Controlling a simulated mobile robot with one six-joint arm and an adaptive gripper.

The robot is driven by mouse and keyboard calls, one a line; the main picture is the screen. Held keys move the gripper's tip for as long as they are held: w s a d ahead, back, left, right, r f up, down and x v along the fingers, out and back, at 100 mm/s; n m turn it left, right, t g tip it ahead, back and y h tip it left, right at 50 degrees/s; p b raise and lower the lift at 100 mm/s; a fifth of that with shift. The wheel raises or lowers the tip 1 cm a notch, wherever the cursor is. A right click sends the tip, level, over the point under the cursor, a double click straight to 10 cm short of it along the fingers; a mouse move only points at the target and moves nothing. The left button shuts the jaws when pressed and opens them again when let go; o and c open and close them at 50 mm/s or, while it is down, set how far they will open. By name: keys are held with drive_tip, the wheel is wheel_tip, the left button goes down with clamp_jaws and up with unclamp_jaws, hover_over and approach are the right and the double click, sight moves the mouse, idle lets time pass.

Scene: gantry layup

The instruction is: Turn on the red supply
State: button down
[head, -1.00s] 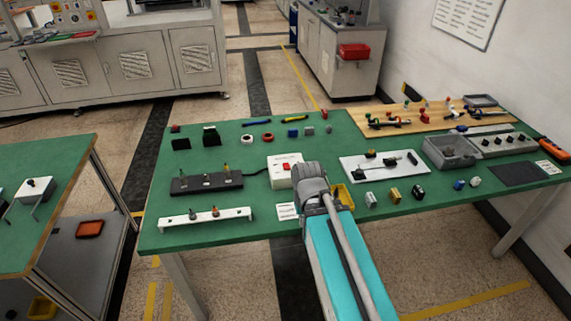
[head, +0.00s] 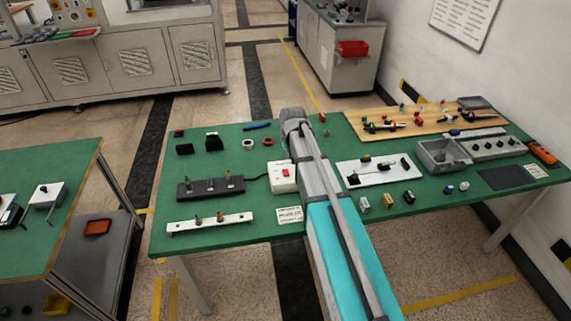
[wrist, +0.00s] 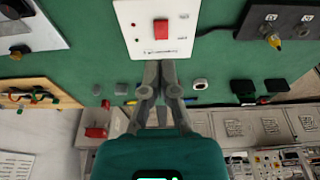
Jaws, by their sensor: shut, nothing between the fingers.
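The supply is a white box (head: 275,181) with a red switch (head: 284,172), on the green table just left of my arm in the head view. In the wrist view its white face (wrist: 143,40) fills the top middle, with the red switch (wrist: 161,32) near its centre. My gripper (wrist: 160,64) is shut and empty, its fingertips pointing at the box's lower edge in that view, short of the switch. I cannot tell if the tips touch the box. In the head view my arm hides most of the gripper. The switch's on or off position is unclear.
A black strip with several terminals (head: 210,189) stands left of the box, joined by a dark cable. A white rail (head: 210,223) and a printed card (head: 289,215) lie nearer. A white board (head: 376,177) lies right of my arm.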

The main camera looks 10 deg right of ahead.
drive_tip(key=w, duration=0.1)
drive_tip(key=w+r, duration=0.1)
drive_tip(key=shift+w+r, duration=0.1)
drive_tip(key=shift+w, duration=0.3)
drive_tip(key=b, duration=1)
hover_over(286, 174)
drive_tip(key=x, duration=0.3)
drive_tip(key=s+x, duration=0.1)
drive_tip(key=x, duration=0.2)
drive_tip(key=s+x, duration=0.1)
drive_tip(key=x, duration=0.2)
drive_tip(key=shift+d+f, duration=0.1)
drive_tip(key=shift+f, duration=0.5)
drive_tip(key=shift+s+f+b, duration=0.1)
drive_tip(key=shift+f+b, duration=0.7)
drive_tip(key=shift+f, duration=0.1)
drive_tip(key=shift+s+f+b, duration=0.15)
drive_tip(key=shift+f+b, duration=0.65)
drive_tip(key=shift+f, duration=0.1)
